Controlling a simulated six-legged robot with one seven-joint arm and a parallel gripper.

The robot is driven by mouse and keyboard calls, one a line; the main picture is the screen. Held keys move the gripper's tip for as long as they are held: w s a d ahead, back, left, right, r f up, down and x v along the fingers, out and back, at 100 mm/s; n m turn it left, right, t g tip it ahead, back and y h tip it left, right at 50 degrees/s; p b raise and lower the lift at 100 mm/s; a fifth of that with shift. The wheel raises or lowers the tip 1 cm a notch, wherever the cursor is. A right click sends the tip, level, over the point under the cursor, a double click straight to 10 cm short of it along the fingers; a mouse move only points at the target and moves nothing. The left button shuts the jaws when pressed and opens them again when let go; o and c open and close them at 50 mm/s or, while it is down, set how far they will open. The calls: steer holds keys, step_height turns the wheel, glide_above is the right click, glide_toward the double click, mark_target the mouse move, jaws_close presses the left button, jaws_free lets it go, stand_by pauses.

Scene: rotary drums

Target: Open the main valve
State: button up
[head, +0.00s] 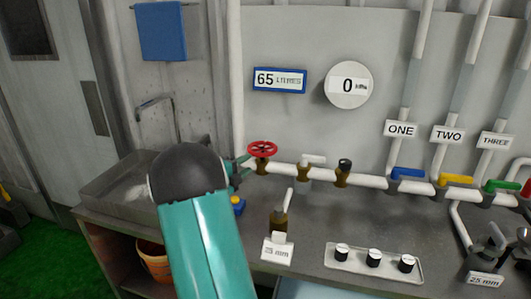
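A red handwheel valve (262,149) sits on a brass body at the left end of the white horizontal pipe. No label on it reads as the main valve. My gripper (243,167), teal, is just left of this valve. It is partly hidden behind the dark round joint of my arm. I cannot tell whether its fingers are open or touch the valve. Further right on the pipe are a white-handled brass fitting (305,168) and a black-topped brass fitting (343,173). The blue lever (408,173), yellow lever (456,180) and green lever (502,186) follow.
A sign reading 65 litres (279,80) and a dial reading 0 (348,85) are on the wall. A brass tap (280,216) and a three-knob panel (373,261) stand on the grey counter (330,222). A sink (130,185) is at left.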

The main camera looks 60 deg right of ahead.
mark_target(267, 149)
steer(key=x, duration=1.2)
steer(key=shift+w+d, duration=0.1)
steer(key=shift+d, duration=0.05)
jaws_close()
